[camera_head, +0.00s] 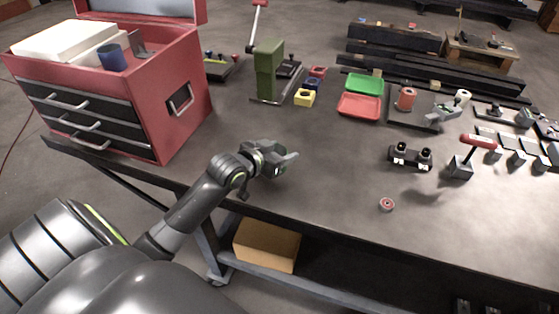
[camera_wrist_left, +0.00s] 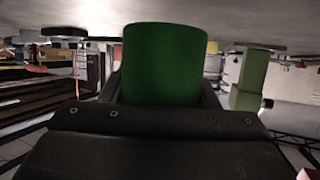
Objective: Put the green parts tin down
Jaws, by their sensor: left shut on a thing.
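My left gripper (camera_head: 281,159) is over the near left part of the workbench, right of the red tool chest. It is shut on the green parts tin (camera_wrist_left: 163,65), which fills the middle of the left wrist view between the two fingers. In the head view the tin is mostly hidden by the gripper. The left wrist view looks upside down, with the bench top (camera_wrist_left: 75,15) along its upper edge, close to the tin's end. I cannot tell whether the tin touches the bench. My right gripper is not in view.
The red tool chest (camera_head: 188,65) stands left of the gripper. Behind are a green press (camera_head: 268,70), a green tray (camera_head: 364,84) and a red tray (camera_head: 360,105). A small red round part (camera_head: 387,204) lies to the right. The bench (camera_head: 325,185) around the gripper is clear.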

